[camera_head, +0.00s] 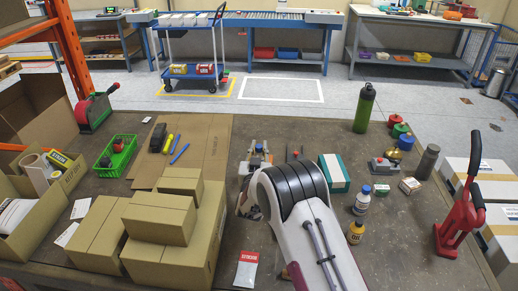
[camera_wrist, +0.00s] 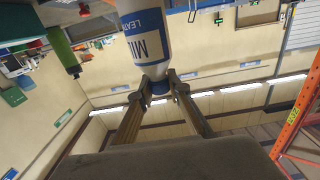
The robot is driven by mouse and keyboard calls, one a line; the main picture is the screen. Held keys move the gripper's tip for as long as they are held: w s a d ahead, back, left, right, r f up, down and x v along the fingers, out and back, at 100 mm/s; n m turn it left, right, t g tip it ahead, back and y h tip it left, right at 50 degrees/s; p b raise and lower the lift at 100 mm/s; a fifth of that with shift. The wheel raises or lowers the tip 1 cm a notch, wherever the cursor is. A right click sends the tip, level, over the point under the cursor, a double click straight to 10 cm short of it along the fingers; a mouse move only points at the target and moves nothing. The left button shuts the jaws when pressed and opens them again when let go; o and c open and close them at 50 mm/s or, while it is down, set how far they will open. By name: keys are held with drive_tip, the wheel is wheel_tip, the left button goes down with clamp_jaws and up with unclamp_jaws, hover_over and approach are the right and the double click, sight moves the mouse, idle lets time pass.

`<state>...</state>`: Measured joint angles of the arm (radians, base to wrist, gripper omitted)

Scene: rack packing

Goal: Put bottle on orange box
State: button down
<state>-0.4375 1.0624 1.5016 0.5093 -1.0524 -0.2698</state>
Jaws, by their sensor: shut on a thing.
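My gripper (camera_wrist: 158,85) shows in the wrist view, its two fingers shut on the narrow blue end of a white bottle (camera_wrist: 143,35). In the head view my white and black arm hides the gripper, and I cannot make out the held bottle. I see no clearly orange box on the near bench. Tan cardboard boxes (camera_head: 160,217) are stacked at its left, and a teal and white box (camera_head: 334,172) stands right of my arm.
A green basket (camera_head: 117,156) and an open carton (camera_head: 39,204) are at the left. Bare bench lies front right.

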drive_tip(key=shift+f, duration=0.25)
drive_tip(key=c, duration=1.9)
unclamp_jaws()
drive_tip(key=shift+r, duration=0.2)
drive_tip(key=s, duration=1.2)
